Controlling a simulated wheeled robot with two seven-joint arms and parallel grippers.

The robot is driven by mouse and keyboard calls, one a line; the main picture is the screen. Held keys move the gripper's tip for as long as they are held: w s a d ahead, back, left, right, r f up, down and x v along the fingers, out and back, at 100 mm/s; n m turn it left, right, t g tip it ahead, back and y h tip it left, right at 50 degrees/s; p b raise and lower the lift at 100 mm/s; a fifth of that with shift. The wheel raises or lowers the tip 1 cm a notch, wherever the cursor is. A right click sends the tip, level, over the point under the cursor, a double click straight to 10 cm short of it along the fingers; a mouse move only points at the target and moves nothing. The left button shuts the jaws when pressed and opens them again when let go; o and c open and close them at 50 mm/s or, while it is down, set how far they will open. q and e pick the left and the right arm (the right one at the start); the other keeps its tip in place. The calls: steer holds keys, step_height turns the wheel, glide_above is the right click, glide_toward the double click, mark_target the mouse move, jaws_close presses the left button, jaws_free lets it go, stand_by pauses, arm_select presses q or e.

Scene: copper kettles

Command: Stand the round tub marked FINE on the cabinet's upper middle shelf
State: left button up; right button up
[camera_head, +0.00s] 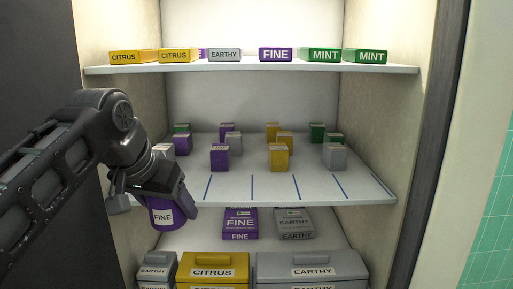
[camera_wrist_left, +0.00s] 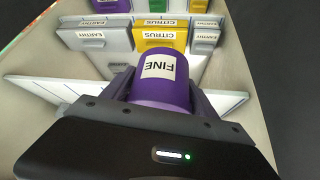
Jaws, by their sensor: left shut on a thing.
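The round purple tub (camera_head: 161,216) has a white label marked FINE. My left gripper (camera_head: 168,194) is shut on it at the left front of the cabinet, near the left end of the middle shelf's front edge. In the left wrist view the tub (camera_wrist_left: 165,78) sits between the fingers of the left gripper (camera_wrist_left: 160,98), its label upside down. The cabinet's middle shelf (camera_head: 260,188) has short blue lines along its front, which is bare between them. Whether the tub touches the shelf edge I cannot tell. My right gripper is not in view.
Small purple, yellow, green and grey boxes (camera_head: 279,158) stand further back on the middle shelf. The top shelf (camera_head: 250,68) carries colour-coded label blocks (camera_head: 275,55). Below are FINE (camera_head: 240,224) and EARTHY (camera_head: 295,224) boxes and lidded bins (camera_head: 212,271). Cabinet side walls flank the shelves.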

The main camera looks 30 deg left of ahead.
arm_select(q)
steer(key=v, duration=0.3)
steer(key=shift+w+a, duration=0.1)
steer(key=shift+a, duration=0.25)
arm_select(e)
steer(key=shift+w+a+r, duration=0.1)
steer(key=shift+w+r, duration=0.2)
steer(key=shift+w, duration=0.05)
